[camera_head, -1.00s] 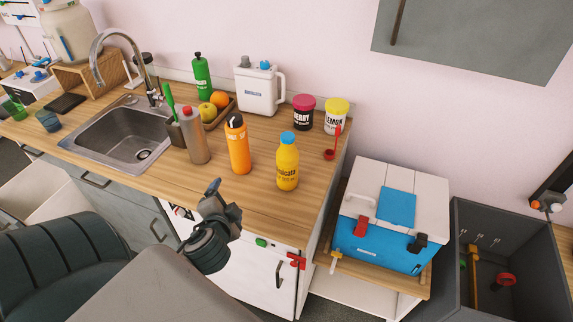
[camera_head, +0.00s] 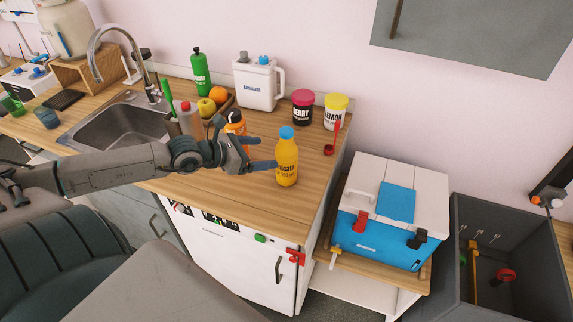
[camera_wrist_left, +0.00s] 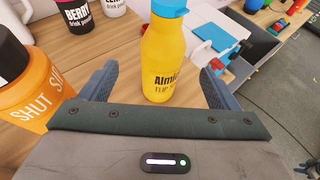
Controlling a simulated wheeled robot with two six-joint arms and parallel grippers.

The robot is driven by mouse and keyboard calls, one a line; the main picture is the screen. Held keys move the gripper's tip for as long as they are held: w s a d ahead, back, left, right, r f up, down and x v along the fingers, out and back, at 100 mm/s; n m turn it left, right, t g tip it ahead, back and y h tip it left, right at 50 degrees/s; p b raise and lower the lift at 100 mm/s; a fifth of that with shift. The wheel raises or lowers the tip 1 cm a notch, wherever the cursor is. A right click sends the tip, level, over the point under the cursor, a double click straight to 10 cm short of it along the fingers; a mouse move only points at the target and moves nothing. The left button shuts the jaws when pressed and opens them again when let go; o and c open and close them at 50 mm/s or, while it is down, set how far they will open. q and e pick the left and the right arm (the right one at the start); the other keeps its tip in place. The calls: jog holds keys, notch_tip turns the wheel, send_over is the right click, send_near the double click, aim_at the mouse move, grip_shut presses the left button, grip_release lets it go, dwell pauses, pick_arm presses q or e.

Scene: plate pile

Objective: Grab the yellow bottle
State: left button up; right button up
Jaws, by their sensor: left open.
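The yellow bottle (camera_head: 287,165) with a blue cap stands upright on the wooden counter near its front right part. It also shows in the left wrist view (camera_wrist_left: 164,55), between and just ahead of the two fingers. My left gripper (camera_head: 268,153) reaches in from the left with its fingers pointing at the bottle. It is open, and the fingers are not closed on anything. The orange bottle (camera_head: 236,124) stands behind the left wrist and is partly hidden by it; it shows at the left in the wrist view (camera_wrist_left: 28,85). My right gripper is not in view.
A berry tub (camera_head: 303,107), a lemon tub (camera_head: 336,111) and a red spoon (camera_head: 331,146) are behind and right of the yellow bottle. A white jug (camera_head: 256,85) stands at the back. A blue and white cooler (camera_head: 380,243) stands lower right, beyond the counter edge.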

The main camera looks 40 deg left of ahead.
aim_at(276, 152)
pick_arm(q)
jog(key=b+x, duration=0.2)
jog(key=x, duration=0.1)
jog(key=shift+s+f+b, duration=0.1)
jog(key=shift+s+b, duration=0.05)
jog(key=shift+b, duration=0.2)
jog(key=shift+x, duration=1.25)
jog(key=shift+w+d+f+p, duration=0.1)
jog(key=shift+w+d+p, duration=0.2)
jog(key=shift+w+p, duration=0.15)
jog(key=shift+w+d+f+p, duration=0.1)
jog(key=shift+w+d+p, duration=0.2)
jog(key=shift+w, duration=0.2)
jog(key=shift+p+x, duration=0.4)
jog(key=shift+x, duration=1.1)
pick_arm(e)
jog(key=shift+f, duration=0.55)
